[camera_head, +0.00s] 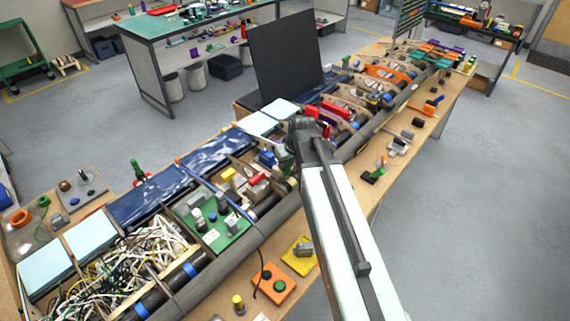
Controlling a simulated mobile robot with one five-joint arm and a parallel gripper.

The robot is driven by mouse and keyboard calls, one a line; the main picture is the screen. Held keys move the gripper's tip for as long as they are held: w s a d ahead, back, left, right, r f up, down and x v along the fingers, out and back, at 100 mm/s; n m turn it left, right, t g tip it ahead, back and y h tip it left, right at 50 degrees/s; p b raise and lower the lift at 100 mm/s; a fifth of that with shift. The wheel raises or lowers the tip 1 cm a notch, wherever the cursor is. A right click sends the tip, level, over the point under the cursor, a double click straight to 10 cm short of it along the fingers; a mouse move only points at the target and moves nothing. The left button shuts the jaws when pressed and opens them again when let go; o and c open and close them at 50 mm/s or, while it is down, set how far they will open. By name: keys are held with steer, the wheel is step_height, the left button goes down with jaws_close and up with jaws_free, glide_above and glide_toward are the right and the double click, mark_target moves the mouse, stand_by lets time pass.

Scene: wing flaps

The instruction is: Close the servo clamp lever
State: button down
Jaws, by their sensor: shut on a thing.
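My arm reaches up from the lower right to the long wing on the bench. My gripper (287,158) is low at the open wing bay, left of the arm's dark wrist, small and partly hidden by it. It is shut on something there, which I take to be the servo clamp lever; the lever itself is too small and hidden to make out. The open bay (215,205) just left of it has a green board with grey cylinders, a yellow block and a red part. I cannot tell the lever's angle.
A black upright panel (287,58) stands behind the wing. An orange box (273,284) and a yellow pad (299,255) lie on the bench's front strip. Loose wires (120,270) fill the left bay. The floor at right is clear.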

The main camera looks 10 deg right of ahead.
steer(key=d+n, duration=0.1)
steer(key=n, duration=0.1)
steer(key=w+d+n+y, duration=0.1)
steer(key=n, duration=0.1)
steer(key=shift+w+n+g+y, duration=0.15)
steer(key=shift+n+g+y, duration=0.15)
steer(key=shift+g, duration=0.1)
steer(key=n, duration=0.1)
steer(key=w+d+n, duration=0.1)
steer(key=shift+n+g+y, duration=0.3)
steer(key=shift+y, duration=0.1)
steer(key=shift+w+d+n+g+y, duration=0.2)
steer(key=shift+w+n+g, duration=0.1)
steer(key=shift+n, duration=0.6)
steer(key=shift+w+d+n+g+y, duration=0.1)
steer(key=shift+w+d+n+g, duration=0.15)
steer(key=shift+n, duration=0.65)
steer(key=shift+a, duration=0.1)
steer(key=c, duration=1.3)
jaws_free()
steer(key=shift+s, duration=0.1)
steer(key=p+v, duration=0.7)
steer(key=v, duration=0.1)
steer(key=shift+a, duration=0.1)
